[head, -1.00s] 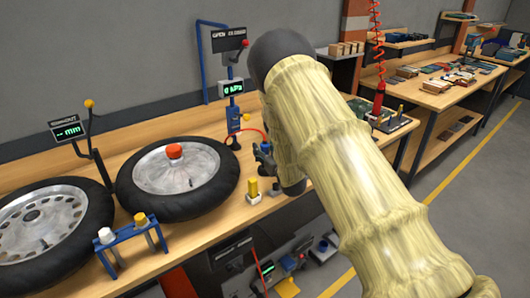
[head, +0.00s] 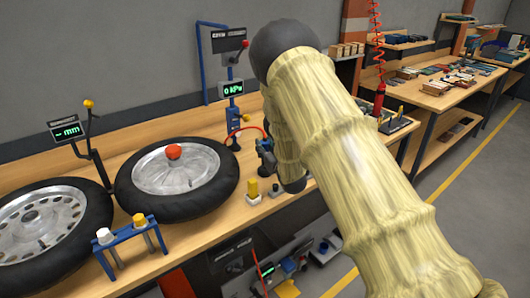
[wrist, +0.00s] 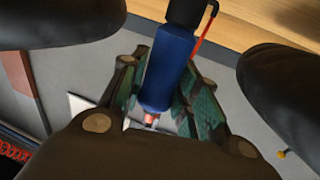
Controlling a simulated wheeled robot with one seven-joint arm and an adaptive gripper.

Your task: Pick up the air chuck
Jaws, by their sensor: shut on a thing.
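The air chuck is a blue cylinder (wrist: 168,70) with a red hose at its far end. In the wrist view it lies between the two dark green finger pads of my gripper (wrist: 165,88), which is shut on it. A small metallic and red tip shows at its near end. In the head view the dark blue chuck (head: 264,146) and my gripper (head: 268,160) are at the bench's right part, beside the blue gauge post, partly hidden by my arm. The thin red hose (head: 250,128) arcs from the post to the chuck.
A blue stand (head: 132,232) holds white and yellow-capped tools. The post carries a 0 kPa display (head: 233,89).

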